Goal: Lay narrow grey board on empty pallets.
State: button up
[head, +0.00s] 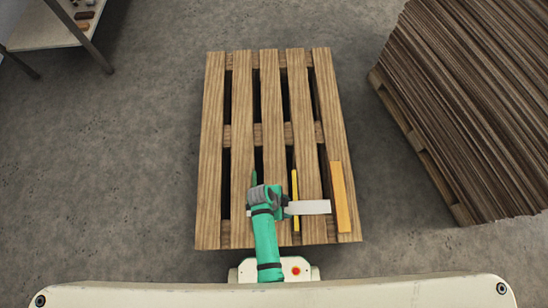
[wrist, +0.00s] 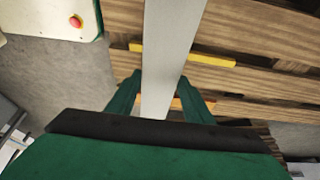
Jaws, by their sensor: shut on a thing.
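The narrow grey board (head: 309,207) is held crosswise over the near end of the wooden pallet (head: 211,150). My gripper (wrist: 160,82) is shut on the board, with one green finger on each side of it. In the wrist view the grey board (wrist: 168,45) runs from the top edge down between the fingers and passes over a yellow strip (wrist: 205,58). In the head view my wrist hides part of the board. I cannot tell whether the board touches the pallet or hangs just above it.
The yellow strip (head: 295,187) and an orange board (head: 339,190) lie on the pallet's near right part. The pallet's far part is bare. A tall stack of brown boards (head: 470,100) stands on another pallet at right. A shelf (head: 40,30) stands far left.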

jog(key=w+a+f, duration=0.2)
jog(key=w+f, duration=0.1)
jog(key=w, duration=0.1)
jog(key=w+a+f, duration=0.1)
jog(key=w+f, duration=0.2)
jog(key=w, duration=0.1)
jog(key=w+a+f, duration=0.2)
jog(key=w+f, duration=0.1)
jog(key=w, duration=0.1)
jog(key=shift+w+a+f, duration=0.3)
jog(key=shift+a+f, duration=0.05)
jog(key=shift+f, duration=1.65)
jog(key=shift+f, duration=0.1)
jog(key=o, duration=1.2)
jog(key=shift+f, duration=0.1)
